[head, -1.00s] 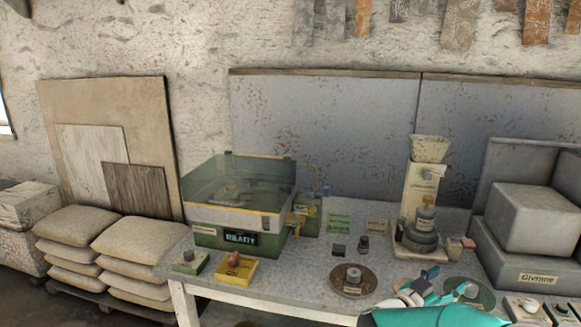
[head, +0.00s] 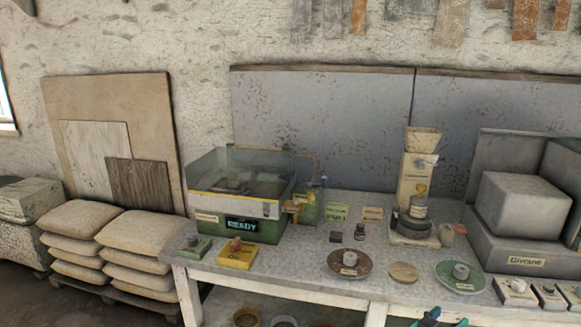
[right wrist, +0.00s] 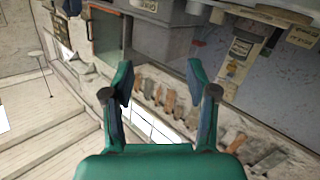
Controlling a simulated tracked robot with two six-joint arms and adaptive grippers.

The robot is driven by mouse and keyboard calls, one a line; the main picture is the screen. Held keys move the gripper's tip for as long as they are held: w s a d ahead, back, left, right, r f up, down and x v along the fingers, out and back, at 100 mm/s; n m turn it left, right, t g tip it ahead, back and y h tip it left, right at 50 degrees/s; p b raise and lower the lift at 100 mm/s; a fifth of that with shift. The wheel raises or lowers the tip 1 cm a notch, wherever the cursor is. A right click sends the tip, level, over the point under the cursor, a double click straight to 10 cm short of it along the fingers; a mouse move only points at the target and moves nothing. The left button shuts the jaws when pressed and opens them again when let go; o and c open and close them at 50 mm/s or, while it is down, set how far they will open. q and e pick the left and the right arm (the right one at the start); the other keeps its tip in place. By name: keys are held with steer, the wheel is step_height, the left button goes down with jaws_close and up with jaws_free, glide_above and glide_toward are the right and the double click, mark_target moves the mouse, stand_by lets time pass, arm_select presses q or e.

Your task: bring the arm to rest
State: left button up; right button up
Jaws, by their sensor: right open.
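My right gripper (head: 445,320) shows only by its teal and dark fingertips at the bottom edge of the head view, in front of the table's front edge. In the right wrist view the same gripper (right wrist: 159,80) has its two fingers spread well apart, with nothing between them. It is open and empty. The rest of the right arm is outside the head view. My left gripper is in neither view.
The speckled table (head: 300,262) carries a green machine reading READY (head: 240,224), a dark red disc (head: 350,264), a wooden disc (head: 403,273), a green disc (head: 459,276), a dispenser (head: 415,190) and grey blocks (head: 525,210). Stacked sacks (head: 150,243) stand left.

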steer(key=s+a+f+n+y+b, duration=0.1)
steer(key=s+a+f+n+y, duration=0.35)
steer(key=f, duration=0.65)
steer(key=s+a+f+n+y+b, duration=0.1)
steer(key=s+a+f+y, duration=0.45)
steer(key=f, duration=0.55)
steer(key=s+a+f+g+y, duration=0.3)
steer(key=s+a, duration=0.4)
steer(key=s, duration=0.3)
steer(key=s+a+f+g+y, duration=0.3)
steer(key=s+a+g, duration=0.3)
steer(key=s, duration=0.5)
steer(key=shift+a+f+n+y, duration=0.4)
steer(key=shift+a+y, duration=0.3)
steer(key=shift+a, duration=0.35)
